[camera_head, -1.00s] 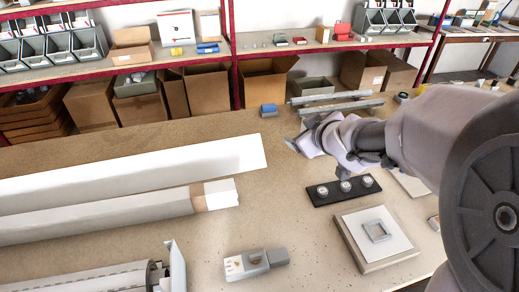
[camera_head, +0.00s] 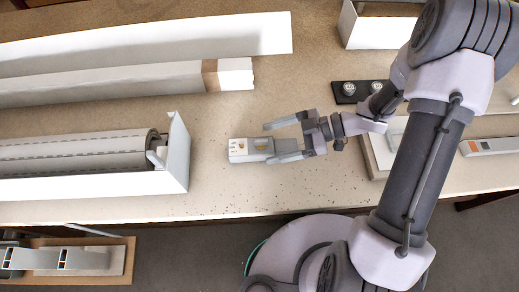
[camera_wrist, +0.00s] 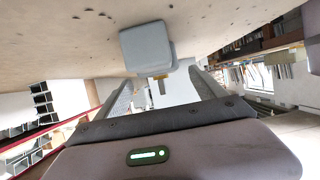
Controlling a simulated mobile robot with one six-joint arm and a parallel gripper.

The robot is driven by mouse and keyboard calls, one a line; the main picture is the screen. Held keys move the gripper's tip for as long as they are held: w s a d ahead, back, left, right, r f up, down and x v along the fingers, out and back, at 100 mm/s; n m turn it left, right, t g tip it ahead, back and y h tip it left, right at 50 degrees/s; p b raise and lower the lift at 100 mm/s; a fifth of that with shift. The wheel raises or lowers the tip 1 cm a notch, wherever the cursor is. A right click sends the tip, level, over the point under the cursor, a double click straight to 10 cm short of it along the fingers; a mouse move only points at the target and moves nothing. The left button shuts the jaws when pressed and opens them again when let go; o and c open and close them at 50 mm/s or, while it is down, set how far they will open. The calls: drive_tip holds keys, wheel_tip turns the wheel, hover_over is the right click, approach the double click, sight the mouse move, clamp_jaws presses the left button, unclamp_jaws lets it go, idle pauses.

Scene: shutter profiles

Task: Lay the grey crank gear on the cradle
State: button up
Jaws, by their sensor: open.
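The grey crank gear (camera_head: 256,147), a small grey housing with a white end, lies on the bench to the left of my gripper in the head view. My gripper (camera_head: 270,143) is open and low, its fingers pointing left at the gear's grey end. In the wrist view the grey block (camera_wrist: 147,48) shows just past the spread fingers (camera_wrist: 162,77), with a small yellowish pin below it. I cannot tell whether the fingers touch it. The likely cradle, a small grey square frame seen earlier on a white-topped board (camera_head: 376,158), is hidden by my arm.
A long white shutter box with a grey roller (camera_head: 85,152) lies left of the gear. White profiles (camera_head: 130,85) lie behind it. A black strip with round knobs (camera_head: 362,91) and a white bin (camera_head: 378,28) stand back right. Bare bench surrounds the gear's front side.

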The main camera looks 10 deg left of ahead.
sight(266, 145)
drive_tip(key=b+x, duration=0.1)
drive_tip(key=x, duration=0.1)
drive_tip(key=b+x, duration=0.1)
drive_tip(key=x, duration=0.1)
drive_tip(key=shift+s+a+f, duration=0.1)
drive_tip(key=shift+a+f, duration=0.1)
drive_tip(key=shift+f, duration=0.3)
drive_tip(key=shift+a, duration=0.1)
drive_tip(key=shift+r, duration=0.1)
drive_tip(key=shift+c, duration=0.4)
clamp_jaws()
